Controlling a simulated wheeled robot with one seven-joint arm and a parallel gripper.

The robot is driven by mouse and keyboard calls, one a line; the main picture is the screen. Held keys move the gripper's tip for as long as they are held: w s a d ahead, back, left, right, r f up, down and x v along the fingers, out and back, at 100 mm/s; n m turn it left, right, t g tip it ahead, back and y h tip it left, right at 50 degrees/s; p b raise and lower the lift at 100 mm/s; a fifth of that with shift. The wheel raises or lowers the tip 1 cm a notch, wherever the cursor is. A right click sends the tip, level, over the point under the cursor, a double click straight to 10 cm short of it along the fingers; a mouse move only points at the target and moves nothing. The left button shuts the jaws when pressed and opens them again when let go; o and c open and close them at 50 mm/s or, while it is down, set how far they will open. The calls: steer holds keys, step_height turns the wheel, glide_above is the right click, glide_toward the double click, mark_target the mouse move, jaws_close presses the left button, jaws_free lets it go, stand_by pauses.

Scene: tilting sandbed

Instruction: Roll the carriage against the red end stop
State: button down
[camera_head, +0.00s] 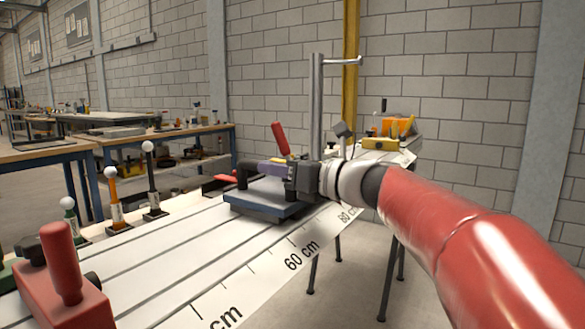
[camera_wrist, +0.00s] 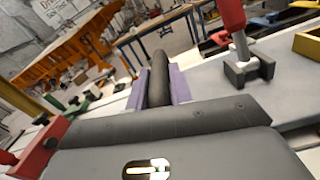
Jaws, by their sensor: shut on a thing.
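The carriage (camera_head: 262,206) is a flat dark blue-grey plate with a black handle (camera_head: 243,172). It sits on the pale bed, towards the far end in the head view. My gripper (camera_head: 268,167) has purple fingers and is shut on that handle. In the wrist view the handle (camera_wrist: 160,75) runs between the two purple fingers. The red end stop (camera_head: 66,293), a block with an upright red knob, is at the near left end of the bed, with a wide gap to the carriage. It also shows at the left edge of the wrist view (camera_wrist: 40,148).
The bed's scale strip (camera_head: 290,262) runs along its right edge. White-topped posts (camera_head: 115,205) stand along the left edge. A red-handled lever (camera_head: 279,138) stands beyond the carriage. A yellow block (camera_head: 380,143) is at the far end. The bed between carriage and red stop looks clear.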

steer(key=s+a, duration=0.5)
steer(key=s, duration=0.2)
steer(key=s+a, duration=0.6)
steer(key=s, duration=0.1)
steer(key=s+a, duration=0.6)
steer(key=s, duration=0.2)
steer(key=shift+a, duration=0.2)
steer(key=c, duration=1.3)
jaws_free()
steer(key=shift+s+a, duration=0.15)
steer(key=shift+s, duration=0.05)
steer(key=p+v, duration=0.1)
steer(key=v, duration=0.6)
steer(key=shift+s+d, duration=0.2)
steer(key=shift+d, duration=0.15)
